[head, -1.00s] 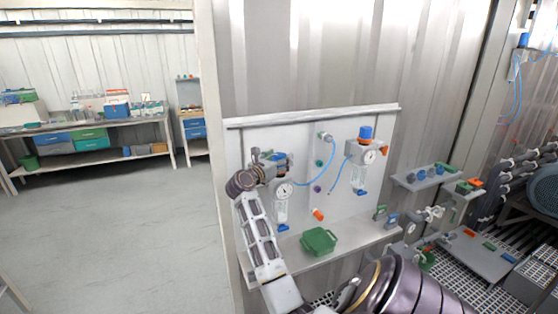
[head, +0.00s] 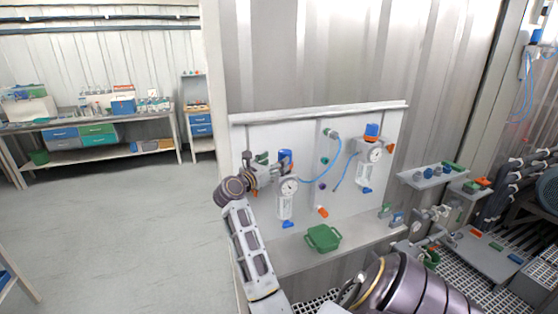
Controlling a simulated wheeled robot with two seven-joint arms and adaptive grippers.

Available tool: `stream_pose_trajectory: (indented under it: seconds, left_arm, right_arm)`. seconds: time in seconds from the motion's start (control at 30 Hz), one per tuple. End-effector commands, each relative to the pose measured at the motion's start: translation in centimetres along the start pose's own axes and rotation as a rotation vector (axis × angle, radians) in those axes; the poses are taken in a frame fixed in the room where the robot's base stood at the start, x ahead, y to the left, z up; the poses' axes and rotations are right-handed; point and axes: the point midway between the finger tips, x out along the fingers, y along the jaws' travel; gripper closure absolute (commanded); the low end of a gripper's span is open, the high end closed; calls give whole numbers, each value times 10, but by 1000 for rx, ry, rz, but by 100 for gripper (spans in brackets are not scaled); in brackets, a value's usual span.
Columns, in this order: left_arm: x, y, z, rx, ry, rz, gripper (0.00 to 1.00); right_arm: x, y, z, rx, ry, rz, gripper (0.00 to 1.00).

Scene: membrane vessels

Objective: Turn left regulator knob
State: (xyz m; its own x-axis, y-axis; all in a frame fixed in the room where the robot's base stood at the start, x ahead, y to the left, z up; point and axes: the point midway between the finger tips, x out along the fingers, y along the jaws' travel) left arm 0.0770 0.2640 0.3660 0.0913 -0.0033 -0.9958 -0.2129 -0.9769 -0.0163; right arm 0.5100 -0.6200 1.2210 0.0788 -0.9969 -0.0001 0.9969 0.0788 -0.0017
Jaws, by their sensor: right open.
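The left regulator (head: 286,205) is mounted on the white panel, with a round gauge (head: 289,186) and a clear bowl. Its blue knob (head: 285,156) is on top and shows clear of the fingers. My right gripper (head: 264,172) is open, just left of the regulator and a little lower than the knob. Its fingertips are small and partly merge with the regulator body, so I cannot tell whether they touch it. My left gripper is out of view.
A second regulator with a blue knob (head: 372,130) is to the right, joined by blue tubing. A green container (head: 322,238) sits on the shelf below. Small shelves with fittings (head: 434,176) stand further right. Open floor (head: 120,220) is at left.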

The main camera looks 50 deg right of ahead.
Motion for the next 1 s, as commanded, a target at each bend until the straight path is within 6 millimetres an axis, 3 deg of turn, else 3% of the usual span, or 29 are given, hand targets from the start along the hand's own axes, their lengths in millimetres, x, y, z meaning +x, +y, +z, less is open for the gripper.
stream_pose_trajectory:
  seconds: [0.4, 1.0]
  left_arm:
    - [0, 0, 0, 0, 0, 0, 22]
    - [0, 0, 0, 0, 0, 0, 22]
  right_arm:
    - [-44, 0, 0, 1, 1, 0, 33]
    - [-50, 0, 0, 1, 1, -1, 33]
